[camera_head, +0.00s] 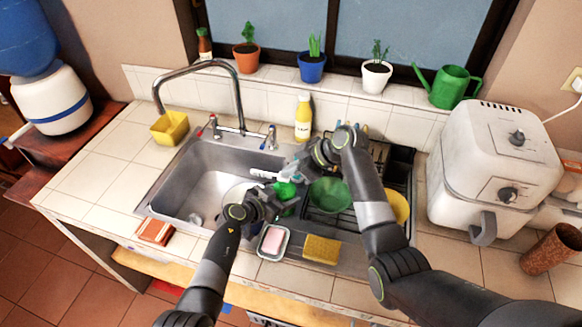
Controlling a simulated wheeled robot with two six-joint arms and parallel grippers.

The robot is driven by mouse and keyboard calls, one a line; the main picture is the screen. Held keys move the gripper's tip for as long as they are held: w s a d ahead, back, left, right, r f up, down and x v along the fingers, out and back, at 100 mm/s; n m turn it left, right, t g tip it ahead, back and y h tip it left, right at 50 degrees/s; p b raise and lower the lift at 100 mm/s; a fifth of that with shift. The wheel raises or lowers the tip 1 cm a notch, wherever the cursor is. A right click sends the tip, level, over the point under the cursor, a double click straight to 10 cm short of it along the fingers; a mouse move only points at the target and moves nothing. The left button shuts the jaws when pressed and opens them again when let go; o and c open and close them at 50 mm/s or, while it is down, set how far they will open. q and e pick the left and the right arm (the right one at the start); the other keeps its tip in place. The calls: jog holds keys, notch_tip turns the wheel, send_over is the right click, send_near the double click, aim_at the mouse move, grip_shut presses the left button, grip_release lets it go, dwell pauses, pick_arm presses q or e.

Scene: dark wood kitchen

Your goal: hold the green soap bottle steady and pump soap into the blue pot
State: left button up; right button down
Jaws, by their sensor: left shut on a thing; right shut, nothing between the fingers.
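The green soap bottle (286,190) stands at the right side of the sink, partly hidden by my arms. My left gripper (276,205) is shut on its body from the lower left. A white piece (266,174), seemingly the pump spout, points left over the basin near the bottle's top. My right gripper (292,170) is shut and empty, just above the bottle's top; I cannot tell whether it touches the pump. A blue plant pot (312,73) stands on the sill.
The metal sink (180,190) has a tall curved faucet (238,95). A green bowl (330,195) sits in the rack at right. A soap dish (285,250) and yellow sponge (322,249) lie in front. A yellow bottle (303,117) and white air fryer (500,160) stand nearby.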

pick_arm(q)
jog(key=shift+d, duration=0.1)
pick_arm(e)
jog(key=shift+s+d+f, duration=0.1)
jog(key=shift+f, duration=0.2)
jog(key=s+d+r, duration=0.2)
jog(key=d+r, duration=0.4)
jog(key=r, duration=0.5)
jog(key=shift+d+r, duration=0.3)
jog(key=shift+a+r, duration=0.1)
jog(key=shift+r, duration=0.8)
jog(key=shift+f, duration=0.1)
